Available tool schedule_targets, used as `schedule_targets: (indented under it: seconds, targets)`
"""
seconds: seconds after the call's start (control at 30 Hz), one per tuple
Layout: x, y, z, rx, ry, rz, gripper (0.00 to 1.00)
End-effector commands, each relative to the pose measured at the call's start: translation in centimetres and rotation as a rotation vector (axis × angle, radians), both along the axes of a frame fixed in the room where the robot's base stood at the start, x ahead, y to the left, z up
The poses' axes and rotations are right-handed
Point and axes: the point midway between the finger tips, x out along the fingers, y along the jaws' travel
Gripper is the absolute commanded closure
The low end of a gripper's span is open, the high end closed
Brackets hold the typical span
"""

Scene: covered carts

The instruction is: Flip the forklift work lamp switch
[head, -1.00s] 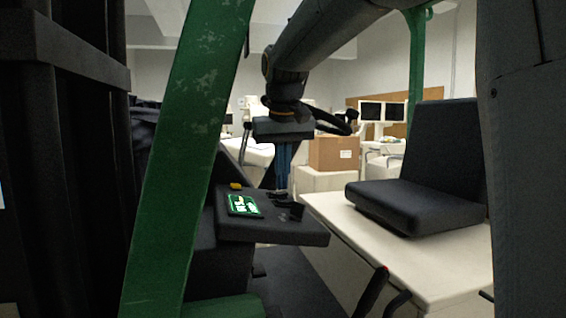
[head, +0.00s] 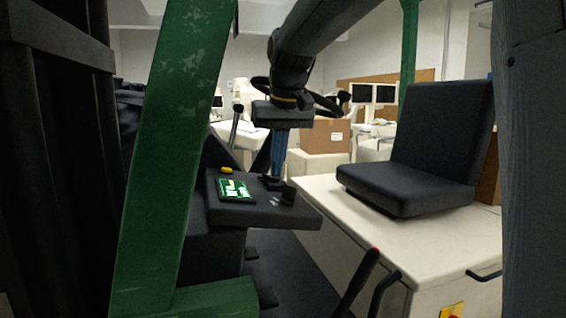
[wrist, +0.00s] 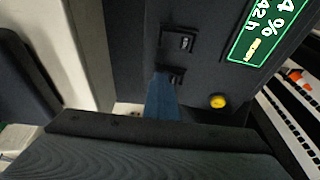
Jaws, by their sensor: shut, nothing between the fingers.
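The forklift's dark console (head: 300,216) has a lit green display (head: 236,188), which also fills the top right of the wrist view (wrist: 265,30). The wrist view shows two dark rocker switches, one farther up (wrist: 178,42) and one lower (wrist: 175,76). I cannot read which is the work lamp switch. My gripper (head: 275,178) points down at the console's far edge, its blue fingers shut and empty. In the wrist view the fingertips (wrist: 162,78) overlap the left side of the lower switch and partly hide it. I cannot tell whether they touch it.
A yellow button (wrist: 217,101) sits beside the switches, also seen in the head view (head: 227,170). A small dark upright piece (head: 289,193) stands on the console near the fingers. A green post (head: 172,150) rises at left; a black seat (head: 415,185) is at right.

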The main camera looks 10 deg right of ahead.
Motion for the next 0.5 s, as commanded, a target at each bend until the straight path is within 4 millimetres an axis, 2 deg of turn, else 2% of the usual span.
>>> schedule_targets:
  seconds: [0.3,0.5]
  targets:
    - [-0.2,1.8,-0.3,0.008,0.012,0.006,1.0]
    - [-0.3,2.2,-0.4,0.009,0.015,0.004,1.0]
